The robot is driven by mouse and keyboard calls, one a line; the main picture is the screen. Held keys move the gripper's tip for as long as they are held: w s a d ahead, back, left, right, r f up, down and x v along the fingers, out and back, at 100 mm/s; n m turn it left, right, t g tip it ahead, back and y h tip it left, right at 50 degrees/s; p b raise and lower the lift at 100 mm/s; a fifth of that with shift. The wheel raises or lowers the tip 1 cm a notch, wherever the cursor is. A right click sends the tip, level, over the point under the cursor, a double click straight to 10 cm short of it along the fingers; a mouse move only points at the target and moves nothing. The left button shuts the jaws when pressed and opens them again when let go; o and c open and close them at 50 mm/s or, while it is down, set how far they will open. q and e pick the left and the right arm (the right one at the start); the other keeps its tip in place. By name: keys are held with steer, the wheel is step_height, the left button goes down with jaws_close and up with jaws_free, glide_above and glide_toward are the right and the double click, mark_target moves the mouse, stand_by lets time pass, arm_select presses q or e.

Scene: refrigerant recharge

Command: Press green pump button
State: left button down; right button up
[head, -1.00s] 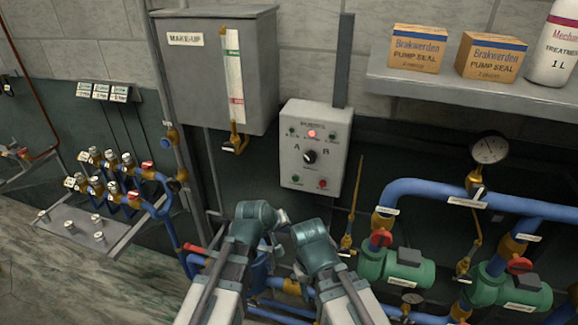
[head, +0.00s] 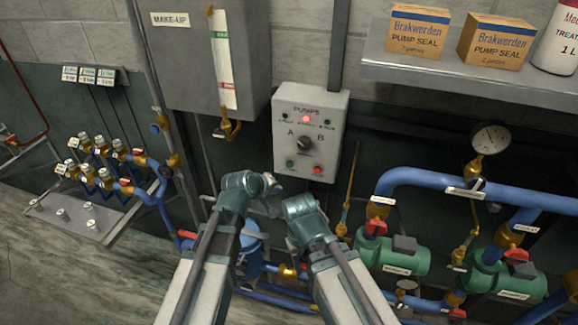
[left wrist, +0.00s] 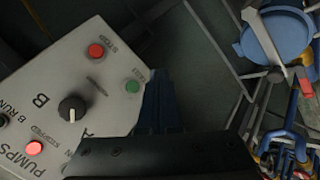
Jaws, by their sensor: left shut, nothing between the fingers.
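The grey pump control box (head: 312,100) hangs on the wall, with its lamps, an A/B selector knob (head: 304,144) and two buttons. The green button (head: 290,163) is at its lower left, beside the red stop button (head: 318,170). My left gripper (head: 270,184) is just below the box's lower left corner. In the left wrist view its shut, empty dark fingers (left wrist: 161,100) lie close beside the green button (left wrist: 132,86); I cannot tell whether they touch. My right arm's end (head: 300,207) is below the box; its fingers are not clear.
The make-up tank (head: 215,55) stands left of the box. Blue pipes (head: 420,180) and green pumps (head: 405,257) are at the lower right. A shelf (head: 460,84) with boxes is above them. A valve manifold (head: 100,165) is at the left.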

mark_target(289, 168)
arm_select(q)
steer(key=w+d, duration=0.2)
steer(key=w, duration=0.6)
steer(key=shift+d, duration=0.3)
stand_by(1.7)
steer(key=shift+w+d, duration=0.15)
steer(key=shift+w, duration=0.2)
steer(key=shift+w+d, duration=0.15)
steer(key=shift+w, duration=0.35)
stand_by(0.8)
steer(key=shift+s+a, duration=0.3)
steer(key=shift+s, duration=0.6)
steer(key=s, duration=0.1)
steer(key=s+a, duration=0.1)
steer(key=s, duration=0.2)
steer(key=shift+s+a, duration=0.3)
steer(key=shift+s, duration=0.1)
